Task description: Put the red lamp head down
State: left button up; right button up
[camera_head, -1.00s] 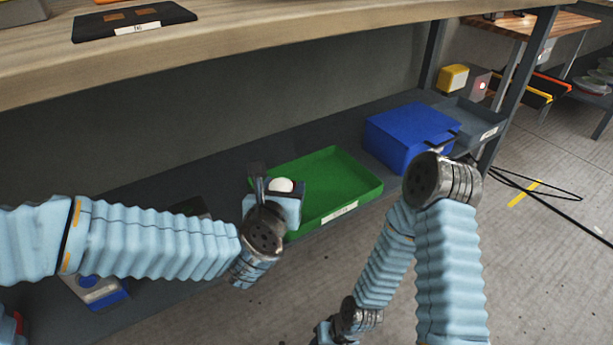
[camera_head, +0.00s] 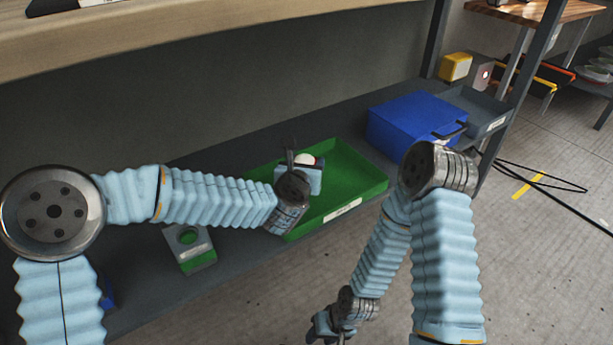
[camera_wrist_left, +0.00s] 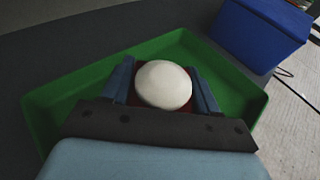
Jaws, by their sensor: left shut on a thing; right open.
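The red lamp head (camera_wrist_left: 164,85) shows mostly as a white dome with a little dark red around its base in the left wrist view. My left gripper (camera_wrist_left: 163,92) is shut on it, one finger on each side. In the head view the white dome of the lamp head (camera_head: 305,160) shows at my left gripper (camera_head: 303,172), over the green tray (camera_head: 362,185). I cannot tell whether the lamp head touches the tray floor. My right gripper (camera_head: 328,325) is open and low at the bottom, away from the shelf.
The green tray lies on a dark lower shelf (camera_head: 130,315). A blue case (camera_head: 405,120) stands right of it, with a grey bin (camera_head: 490,105) beyond. The wooden upper shelf (camera_head: 200,35) hangs above.

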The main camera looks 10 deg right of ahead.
pick_arm(q)
jog(key=f, duration=0.4)
jog(key=shift+w+d+b, duration=0.15)
jog(key=shift+w+b, duration=0.15)
jog(key=shift+b, duration=0.1)
jog(key=shift+f+b, duration=0.4)
jog(key=shift+b, duration=0.25)
jog(key=o, duration=1.2)
jog(key=shift+c, duration=0.2)
